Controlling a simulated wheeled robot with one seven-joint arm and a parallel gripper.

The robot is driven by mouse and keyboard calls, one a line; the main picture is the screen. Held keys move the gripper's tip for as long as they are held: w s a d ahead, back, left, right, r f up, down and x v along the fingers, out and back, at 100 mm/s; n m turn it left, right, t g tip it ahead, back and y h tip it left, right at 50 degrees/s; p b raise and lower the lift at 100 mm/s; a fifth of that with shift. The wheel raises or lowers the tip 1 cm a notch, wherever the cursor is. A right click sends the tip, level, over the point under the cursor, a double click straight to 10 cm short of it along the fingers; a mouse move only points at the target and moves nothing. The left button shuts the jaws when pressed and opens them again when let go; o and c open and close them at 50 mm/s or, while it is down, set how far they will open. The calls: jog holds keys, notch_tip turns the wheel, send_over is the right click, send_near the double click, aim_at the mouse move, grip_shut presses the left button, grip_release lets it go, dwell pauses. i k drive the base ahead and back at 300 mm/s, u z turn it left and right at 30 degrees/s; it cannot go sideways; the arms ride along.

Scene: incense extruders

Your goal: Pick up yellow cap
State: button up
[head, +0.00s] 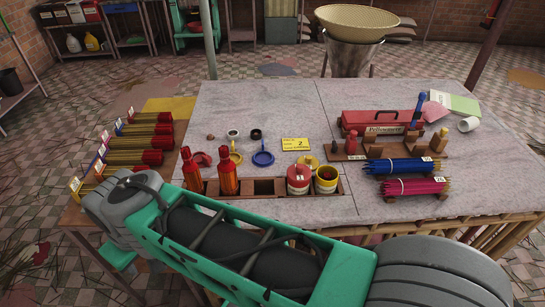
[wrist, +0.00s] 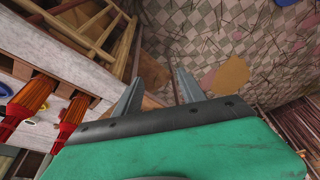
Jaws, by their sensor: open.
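Two small yellow pieces lie on the table. One is a yellow round piece (head: 308,161) behind the red and white jar, and the other is a yellow piece (head: 235,158) beside a blue round piece (head: 263,158). I cannot tell for sure which is the yellow cap. In the wrist view, my gripper (wrist: 158,88) is open, with two grey fingers apart and nothing between them. It points past the table's edge toward the tiled floor, away from both yellow pieces. The head view does not show my fingertips.
Two red bottles (head: 228,172), a red and white jar (head: 298,180) and a yellow jar (head: 327,179) stand in a wooden rack. Blue bundles (head: 402,166) and pink bundles (head: 416,186) lie at right. More bundles (head: 140,143) are at left. The table's back middle is clear.

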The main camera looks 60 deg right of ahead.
aim_at(312, 162)
jog(key=u, duration=1)
jog(key=k, duration=1.05)
jog(key=z, duration=0.25)
